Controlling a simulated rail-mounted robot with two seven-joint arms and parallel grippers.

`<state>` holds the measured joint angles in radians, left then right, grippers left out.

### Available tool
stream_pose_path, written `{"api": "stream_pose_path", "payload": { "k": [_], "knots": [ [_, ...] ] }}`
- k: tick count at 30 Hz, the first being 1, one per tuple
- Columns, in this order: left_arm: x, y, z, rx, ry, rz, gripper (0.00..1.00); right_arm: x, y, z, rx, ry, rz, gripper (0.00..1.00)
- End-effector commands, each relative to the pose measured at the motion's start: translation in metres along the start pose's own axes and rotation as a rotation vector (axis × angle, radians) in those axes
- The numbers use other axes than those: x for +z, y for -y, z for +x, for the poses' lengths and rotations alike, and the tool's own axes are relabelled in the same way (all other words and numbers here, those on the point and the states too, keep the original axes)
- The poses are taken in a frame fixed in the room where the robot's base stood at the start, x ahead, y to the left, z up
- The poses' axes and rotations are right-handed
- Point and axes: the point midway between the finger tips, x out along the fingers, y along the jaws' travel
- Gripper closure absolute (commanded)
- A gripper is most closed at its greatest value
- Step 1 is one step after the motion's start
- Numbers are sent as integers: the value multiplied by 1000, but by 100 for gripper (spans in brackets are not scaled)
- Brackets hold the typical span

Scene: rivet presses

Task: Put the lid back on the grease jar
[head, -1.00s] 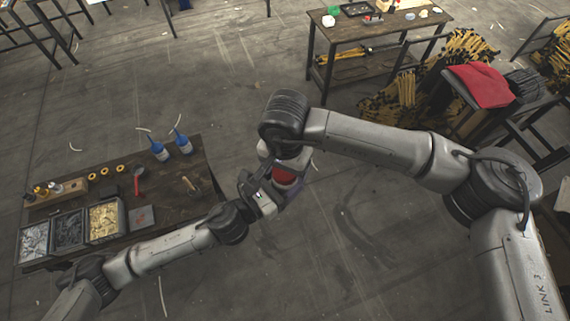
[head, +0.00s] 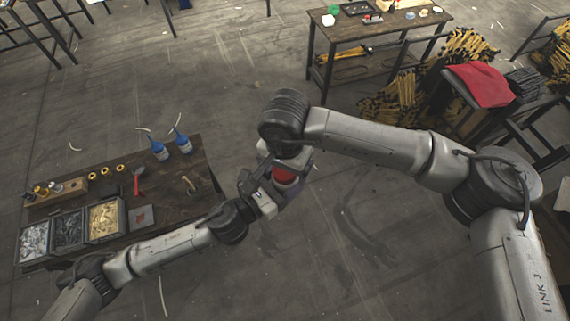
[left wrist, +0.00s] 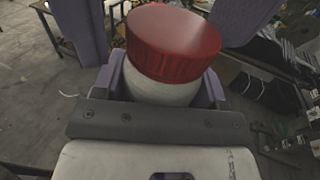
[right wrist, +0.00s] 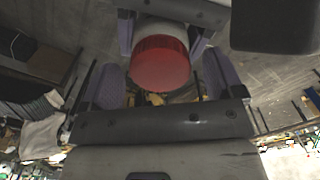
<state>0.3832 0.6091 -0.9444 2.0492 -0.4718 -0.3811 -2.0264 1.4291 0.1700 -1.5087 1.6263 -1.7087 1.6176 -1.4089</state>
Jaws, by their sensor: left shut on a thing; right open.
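The grease jar (left wrist: 160,90) has a pale body and is clasped between the purple fingers of my left gripper (left wrist: 165,84). The red lid (left wrist: 173,43) sits on top of the jar and covers its mouth. I cannot tell whether it is screwed tight. The lid also shows in the head view (head: 285,174) and the right wrist view (right wrist: 160,64). My right gripper (right wrist: 162,66) faces the lid with its fingers spread, one on each side, apart from it. The jar's lower part is hidden by my left gripper.
A workbench (head: 165,215) at the left holds blue bottles (head: 159,150), a red-handled tool (head: 138,180) and bins of small parts (head: 104,218). Another table (head: 385,30) stands at the back, and a red cloth (head: 482,86) lies at the right. The floor around my grippers is clear.

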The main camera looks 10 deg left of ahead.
Motion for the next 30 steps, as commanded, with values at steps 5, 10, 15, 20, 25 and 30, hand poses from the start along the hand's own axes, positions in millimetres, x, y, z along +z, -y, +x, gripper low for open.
{"api": "stream_pose_path", "payload": {
  "k": [5, 10, 15, 20, 25, 30],
  "knots": [
    [1, 0, 0, 0, 2, 1, 100, 0, 0, 0, 0, 0, 0, 12],
    [1, 0, 0, -1, 2, 0, 100, 0, 0, -6, -1, -1, 0, 12],
    [1, 0, 0, -1, 2, 0, 100, 0, 0, -32, -2, -3, 0, 12],
    [1, 0, 0, -1, 2, 0, 100, 0, 0, -63, -2, -3, -1, 12],
    [1, 0, 0, 0, 2, 0, 100, 0, 0, -90, -2, -2, 0, 12],
    [1, 0, 0, -1, 2, 0, 100, 0, 0, -109, 0, -1, 0, 12]
  ]
}}
